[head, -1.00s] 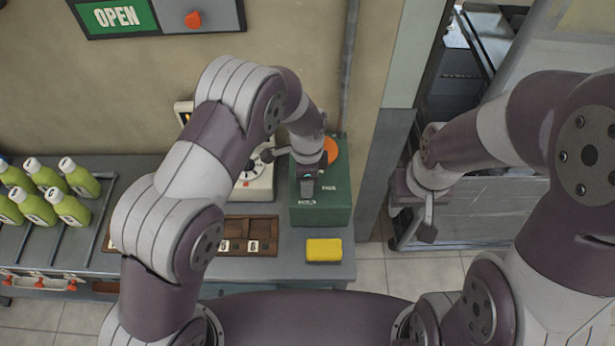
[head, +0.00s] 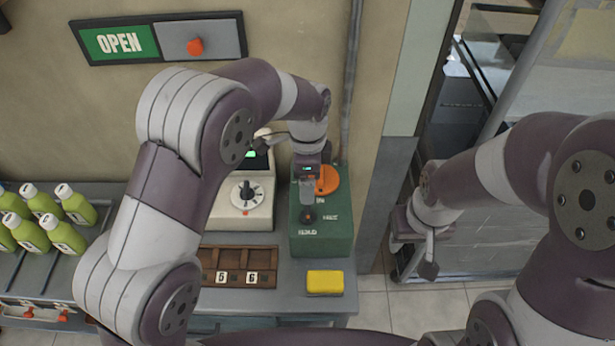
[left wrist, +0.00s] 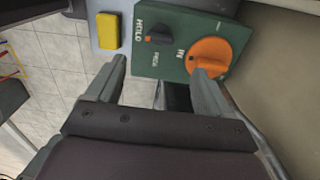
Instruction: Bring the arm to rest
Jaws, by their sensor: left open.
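My left gripper (head: 307,192) hangs above the green control box (head: 335,235), in front of its orange dial (head: 328,180). In the left wrist view its two fingers (left wrist: 158,80) are spread apart with nothing between them. The green box (left wrist: 188,62) there shows the orange dial (left wrist: 209,57) near the right fingertip and a dark knob (left wrist: 159,35); I cannot tell whether a finger touches the box. My right gripper (head: 430,258) hangs at the right over the floor; its jaws are too small to read.
A yellow sponge (head: 325,282) lies on the counter before the green box. A white machine with a dial (head: 246,195) and a brown tray with number tiles (head: 238,266) stand left of it. Several green bottles (head: 60,235) stand at the far left. A wall is close behind.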

